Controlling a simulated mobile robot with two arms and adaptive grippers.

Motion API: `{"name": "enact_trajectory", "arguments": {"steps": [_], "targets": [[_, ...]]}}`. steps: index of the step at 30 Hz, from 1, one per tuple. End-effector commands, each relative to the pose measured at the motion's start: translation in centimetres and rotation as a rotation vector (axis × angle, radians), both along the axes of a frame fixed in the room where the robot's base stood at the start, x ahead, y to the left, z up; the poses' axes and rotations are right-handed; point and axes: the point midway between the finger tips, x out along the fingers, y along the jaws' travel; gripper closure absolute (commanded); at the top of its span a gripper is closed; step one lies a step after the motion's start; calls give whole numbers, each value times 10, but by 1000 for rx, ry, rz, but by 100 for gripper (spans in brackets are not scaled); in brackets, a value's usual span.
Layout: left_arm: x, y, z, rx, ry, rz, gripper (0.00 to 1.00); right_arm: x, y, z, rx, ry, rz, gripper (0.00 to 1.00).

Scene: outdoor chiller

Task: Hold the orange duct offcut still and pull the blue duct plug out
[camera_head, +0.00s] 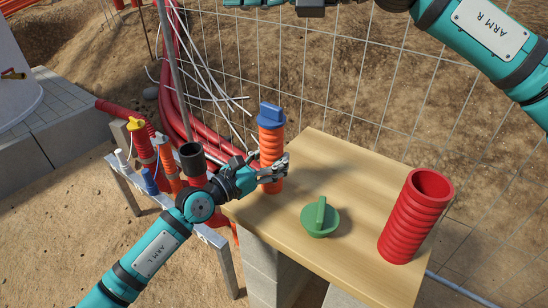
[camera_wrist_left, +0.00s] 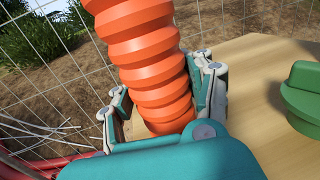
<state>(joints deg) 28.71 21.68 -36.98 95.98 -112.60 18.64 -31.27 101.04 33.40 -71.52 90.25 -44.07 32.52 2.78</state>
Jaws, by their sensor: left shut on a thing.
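The orange duct offcut (camera_head: 271,150) stands upright at the far left corner of the wooden board. The blue duct plug (camera_head: 271,115) sits in its top end. My left gripper (camera_head: 276,171) is shut on the lower part of the offcut. In the left wrist view the ribbed orange offcut (camera_wrist_left: 152,60) rises between the two fingers of my left gripper (camera_wrist_left: 165,105), and the plug is out of that view. My right arm crosses the top right of the head view, and its gripper fingers are not visible.
A green plug (camera_head: 320,218) lies on the wooden board (camera_head: 350,176), with a red ribbed duct (camera_head: 410,222) standing at the right. Wire mesh (camera_head: 320,70) runs behind. Several capped ducts, such as a yellow-capped one (camera_head: 140,140), stand left of the board.

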Motion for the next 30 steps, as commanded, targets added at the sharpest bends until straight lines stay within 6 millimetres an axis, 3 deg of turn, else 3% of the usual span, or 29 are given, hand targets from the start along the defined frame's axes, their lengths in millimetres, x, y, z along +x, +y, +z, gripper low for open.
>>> {"name": "enact_trajectory", "arguments": {"steps": [3, 6, 10, 15, 18, 30], "targets": [[0, 0, 0, 0, 0, 0, 100, 2, -16, -56, -286, -100, 1, 54], [0, 0, 0, 0, 0, 0, 100, 9, -39, -95, -505, -157, -13, 54], [0, 0, 0, 0, 0, 0, 100, 20, -72, -130, -727, -195, -42, 54], [0, 0, 0, 0, 0, 0, 100, 29, -101, -152, -898, -214, -74, 54], [0, 0, 0, 0, 0, 0, 100, 31, -108, -158, -938, -216, -82, 54], [0, 0, 0, -1, -1, 0, 100, 48, -86, -194, -948, -215, -82, 54]]}}
